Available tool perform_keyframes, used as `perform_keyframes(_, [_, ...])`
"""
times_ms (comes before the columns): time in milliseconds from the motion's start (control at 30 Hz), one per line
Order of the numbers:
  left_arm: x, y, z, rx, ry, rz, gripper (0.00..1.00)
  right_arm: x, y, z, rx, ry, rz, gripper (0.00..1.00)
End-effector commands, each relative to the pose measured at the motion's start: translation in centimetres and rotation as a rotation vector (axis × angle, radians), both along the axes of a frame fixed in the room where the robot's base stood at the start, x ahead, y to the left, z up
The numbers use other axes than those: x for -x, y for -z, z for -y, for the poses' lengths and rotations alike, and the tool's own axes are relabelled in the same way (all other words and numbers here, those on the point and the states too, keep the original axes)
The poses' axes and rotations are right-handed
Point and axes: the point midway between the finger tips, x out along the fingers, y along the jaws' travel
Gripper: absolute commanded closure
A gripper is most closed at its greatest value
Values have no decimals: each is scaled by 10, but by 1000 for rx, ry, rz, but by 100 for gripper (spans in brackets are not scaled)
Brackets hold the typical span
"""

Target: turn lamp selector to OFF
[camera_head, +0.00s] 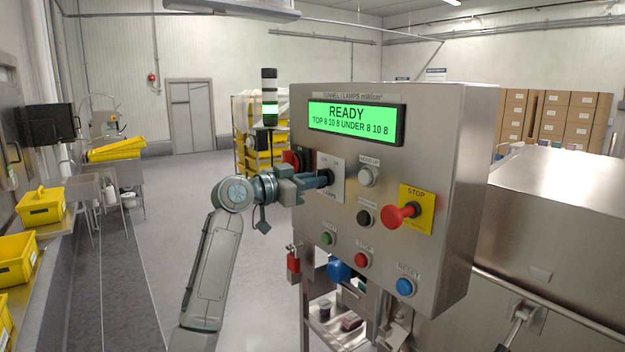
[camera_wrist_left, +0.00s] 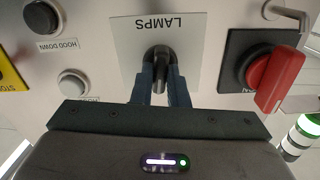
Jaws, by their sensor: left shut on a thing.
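The lamp selector is a dark knob (camera_wrist_left: 160,62) on a pale plate marked LAMPS (camera_wrist_left: 196,38). The plate (camera_head: 334,187) also shows on the left part of the control box face in the head view. My left gripper (camera_head: 326,178) reaches it from the left. In the left wrist view my left gripper's two fingers (camera_wrist_left: 162,88) are shut on the knob, one on each side. The knob is partly hidden by the fingers, and its position marks are too small to read. My right gripper is in neither view.
The steel control box (camera_head: 300,228) has a green READY display (camera_head: 355,122), a red STOP mushroom button (camera_head: 400,215) and several push buttons. A red rotary switch (camera_wrist_left: 277,77) sits beside the lamp plate. A red padlock (camera_head: 293,262) hangs below. Floor left of the box is clear.

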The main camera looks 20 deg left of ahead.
Motion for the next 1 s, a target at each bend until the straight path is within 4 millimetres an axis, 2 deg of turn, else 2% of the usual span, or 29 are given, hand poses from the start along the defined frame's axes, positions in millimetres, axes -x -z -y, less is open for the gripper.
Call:
perform_keyframes(500, [0,-1,-1,359,0,-284,100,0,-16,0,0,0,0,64])
perform_keyframes(1000, [-1,0,-1,523,-1,-409,100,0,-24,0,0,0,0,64])
